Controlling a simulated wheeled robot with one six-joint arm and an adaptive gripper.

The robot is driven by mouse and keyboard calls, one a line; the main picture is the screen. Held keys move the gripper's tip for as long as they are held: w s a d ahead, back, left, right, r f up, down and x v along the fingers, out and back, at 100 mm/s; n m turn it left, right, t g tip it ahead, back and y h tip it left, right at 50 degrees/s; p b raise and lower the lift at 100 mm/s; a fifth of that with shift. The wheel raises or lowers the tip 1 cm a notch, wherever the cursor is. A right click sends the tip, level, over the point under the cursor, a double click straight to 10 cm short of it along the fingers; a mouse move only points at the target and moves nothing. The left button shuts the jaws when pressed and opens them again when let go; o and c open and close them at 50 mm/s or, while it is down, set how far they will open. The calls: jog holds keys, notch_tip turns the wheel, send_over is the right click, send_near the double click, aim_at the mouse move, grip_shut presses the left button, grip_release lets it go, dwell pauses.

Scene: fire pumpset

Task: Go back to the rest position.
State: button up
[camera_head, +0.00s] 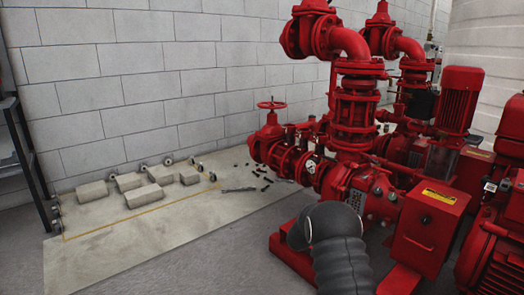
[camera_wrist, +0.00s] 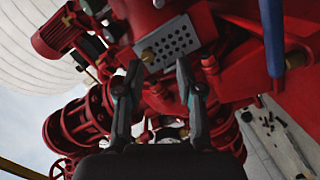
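My gripper (camera_wrist: 158,95) shows in the wrist view with its two dark fingers apart and nothing between them. It is open and empty. Behind the fingers is red pump machinery with a perforated grey plate (camera_wrist: 171,43); the picture is tilted, and I cannot tell whether the fingers touch anything. In the head view my dark arm (camera_head: 340,250) rises from the bottom edge in front of the red pumpset (camera_head: 357,185). The gripper itself is hidden there.
A red handwheel valve (camera_head: 270,135) stands left of the pump. A red box with a yellow label (camera_head: 428,225) and a motor (camera_head: 498,265) stand at the right. Concrete blocks (camera_head: 145,196) lie on a pale slab at the left. The floor at the lower left is clear.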

jog(key=s+d+f+n+g+y, duration=0.1)
jog(key=s+f+g, duration=0.4)
jog(key=s, duration=0.5)
jog(key=s+a+r+g+y+p, duration=0.25)
jog(key=s+r+g+y, duration=0.2)
jog(key=s, duration=0.85)
jog(key=s+a+r+t+y+p, duration=0.2)
jog(key=s+a+r, duration=0.3)
jog(key=s+r, duration=0.5)
jog(key=s+a+r+m+t+y+p, duration=0.1)
jog(key=s+a+r+y+p, duration=0.2)
jog(key=s+r, duration=0.6)
jog(key=s+a+r+m+t+y+p, duration=0.1)
jog(key=s+a+r+t+y+p, duration=0.1)
jog(key=s+a+r, duration=0.5)
jog(key=s+r+y+p, duration=0.1)
jog(key=s+r, duration=0.2)
jog(key=shift+s+r+t, duration=0.3)
jog(key=shift+s+t, duration=0.05)
jog(key=shift+s, duration=0.05)
jog(key=shift+y, duration=0.25)
